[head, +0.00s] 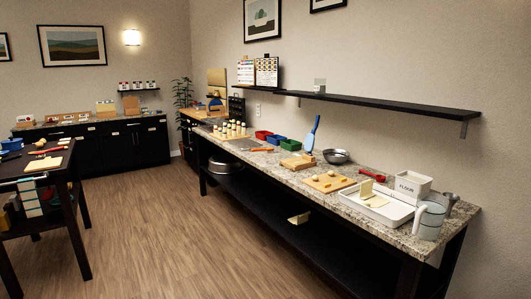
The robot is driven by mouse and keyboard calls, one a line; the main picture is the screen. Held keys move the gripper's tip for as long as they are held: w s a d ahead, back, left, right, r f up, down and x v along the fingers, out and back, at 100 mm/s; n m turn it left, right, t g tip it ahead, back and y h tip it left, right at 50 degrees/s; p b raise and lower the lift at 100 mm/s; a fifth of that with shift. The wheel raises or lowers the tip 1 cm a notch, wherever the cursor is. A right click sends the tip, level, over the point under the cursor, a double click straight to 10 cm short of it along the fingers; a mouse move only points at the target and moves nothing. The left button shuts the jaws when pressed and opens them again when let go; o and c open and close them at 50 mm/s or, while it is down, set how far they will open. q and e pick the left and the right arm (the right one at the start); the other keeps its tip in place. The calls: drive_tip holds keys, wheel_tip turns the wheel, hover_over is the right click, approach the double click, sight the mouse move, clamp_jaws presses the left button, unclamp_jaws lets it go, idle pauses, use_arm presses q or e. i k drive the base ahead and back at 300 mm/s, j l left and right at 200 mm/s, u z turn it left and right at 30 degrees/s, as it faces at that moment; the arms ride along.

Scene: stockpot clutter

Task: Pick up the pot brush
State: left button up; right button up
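I cannot make out a pot brush for certain. A blue long-handled tool (313,134) stands upright and slightly tilted on the granite counter, by a wooden block; its lower end is too small to identify. A wide metal pot (222,163) sits on the dark shelf under the counter, at its far left end, partly hidden by the counter top and in shadow. Neither of my grippers is in view.
The long granite counter (345,199) holds a metal bowl (336,156), a white tray (375,208), a flour box (412,184) and a pitcher (429,221). A dark table (40,182) stands at left. The wooden floor (165,235) between is clear.

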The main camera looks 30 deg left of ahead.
sight(270, 150)
drive_tip(key=i+j+u, duration=0.65)
drive_tip(key=i, duration=0.65)
drive_tip(key=i+u, duration=0.35)
drive_tip(key=i, duration=0.65)
